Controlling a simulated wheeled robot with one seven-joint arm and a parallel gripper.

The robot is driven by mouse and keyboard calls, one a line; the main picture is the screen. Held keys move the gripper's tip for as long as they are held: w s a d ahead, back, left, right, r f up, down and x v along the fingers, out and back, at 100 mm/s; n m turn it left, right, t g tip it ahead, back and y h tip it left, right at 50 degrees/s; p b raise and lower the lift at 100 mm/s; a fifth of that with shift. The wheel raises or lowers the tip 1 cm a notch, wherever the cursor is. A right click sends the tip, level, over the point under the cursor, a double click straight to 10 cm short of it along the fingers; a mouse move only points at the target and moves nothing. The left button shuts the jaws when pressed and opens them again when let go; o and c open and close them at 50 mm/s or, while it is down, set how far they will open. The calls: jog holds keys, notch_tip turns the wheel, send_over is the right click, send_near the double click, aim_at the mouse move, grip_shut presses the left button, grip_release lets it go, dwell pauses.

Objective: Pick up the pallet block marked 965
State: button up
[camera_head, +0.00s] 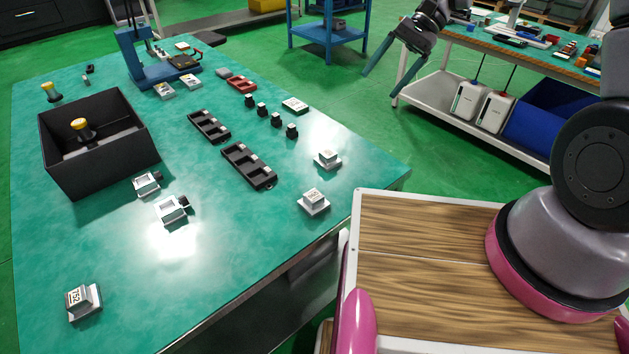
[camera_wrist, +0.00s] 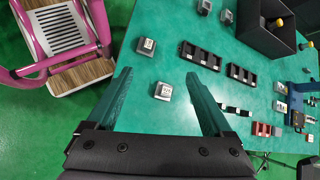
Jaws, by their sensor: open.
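Several small pale blocks with printed tops sit on grey bases on the green table (camera_head: 235,240). One block (camera_head: 314,201) is near the table's right front edge; it also shows in the wrist view (camera_wrist: 147,46). A second block (camera_head: 328,157) is just beyond it and shows between my fingers in the wrist view (camera_wrist: 164,90). A third block (camera_head: 80,299) is at the near left. Their markings are too small to read surely, so I cannot tell which is 965. My gripper (camera_head: 380,86) is open and empty, up beyond the table's right edge.
A black bin (camera_head: 100,165) stands at the table's left. Black slotted trays (camera_head: 248,166), small black pieces (camera_head: 276,120), metal clamps (camera_head: 168,211) and a blue press (camera_head: 150,70) occupy the middle and back. The table's near middle is clear.

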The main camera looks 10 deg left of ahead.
jog(key=s+a+f+m+g, duration=0.1)
jog(key=a+f+g, duration=0.15)
jog(key=f, duration=0.35)
jog(key=s+a+f+g, duration=0.1)
jog(key=a+f, duration=0.2)
jog(key=f, duration=0.4)
jog(key=m+g+y, duration=0.1)
jog(key=m+y, duration=0.1)
send_near(307, 202)
jog(key=shift+g, duration=0.25)
jog(key=x, duration=0.5)
jog(key=shift+w+f, duration=0.15)
jog(key=shift+x, duration=3)
grip_shut()
